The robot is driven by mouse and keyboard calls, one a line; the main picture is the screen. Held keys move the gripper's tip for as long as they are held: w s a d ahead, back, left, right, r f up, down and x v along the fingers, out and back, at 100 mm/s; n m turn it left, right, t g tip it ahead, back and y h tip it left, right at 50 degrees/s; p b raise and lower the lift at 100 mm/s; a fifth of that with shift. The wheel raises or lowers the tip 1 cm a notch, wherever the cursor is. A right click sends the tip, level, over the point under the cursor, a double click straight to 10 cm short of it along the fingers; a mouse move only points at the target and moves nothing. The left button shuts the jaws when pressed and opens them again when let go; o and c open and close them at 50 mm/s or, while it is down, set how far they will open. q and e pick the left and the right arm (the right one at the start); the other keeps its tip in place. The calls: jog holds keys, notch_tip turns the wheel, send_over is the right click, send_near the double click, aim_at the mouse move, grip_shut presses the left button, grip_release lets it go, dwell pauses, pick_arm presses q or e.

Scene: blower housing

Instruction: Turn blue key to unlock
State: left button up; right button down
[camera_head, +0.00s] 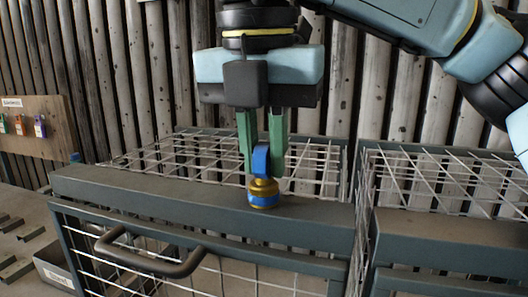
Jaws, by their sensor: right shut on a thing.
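The blue key (260,160) stands upright in a brass lock (264,187) with a blue band. The lock sits on the grey top rail of a wire-mesh cage (160,197). My right gripper (262,158) comes down from above, and its green fingers are shut on the key's blue head. The key's lower part is hidden in the lock. My left gripper is not in view.
A dark handle (150,254) sticks out from the cage front below the rail. Another mesh cage (445,235) stands at the right. A board (35,128) with several coloured tags hangs at the left. A corrugated wall (120,70) is behind.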

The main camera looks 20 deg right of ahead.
jog(key=c, duration=1.3)
grip_release()
